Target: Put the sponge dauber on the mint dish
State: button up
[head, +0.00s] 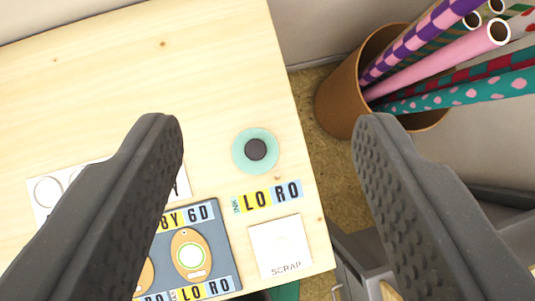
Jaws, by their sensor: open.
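The mint dish (239,156) is a small round pale green disc on the wooden table, near its right edge. A dark round piece (255,149), seen from above, stands at the middle of the dish. It looks like the sponge dauber, though its height and lower part are hidden from this angle. My gripper (267,128) is open, with one black finger on each side of the picture. The dish and dark piece appear between the fingers, apart from both, with nothing held.
Below the dish are a "LO RO" label strip (267,197), a white "SCRAP" pad (280,248) and a dark blue board (216,240). A brown bin (338,100) of wrapping rolls stands beyond the table's right edge. The upper table (130,60) is clear.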

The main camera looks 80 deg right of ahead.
jog(key=s+r+t, duration=0.3)
jog(key=s+r, duration=0.3)
jog(key=r, duration=0.6)
jog(key=s+r+t, duration=0.4)
jog(key=s+r, duration=0.2)
jog(key=r, duration=0.5)
jog(key=shift+s+r+m+t, duration=0.25)
jog(key=shift+r+m+t, duration=0.05)
jog(key=shift+r+m, duration=0.1)
jog(key=shift+r+p, duration=0.7)
jog(key=shift+p, duration=0.05)
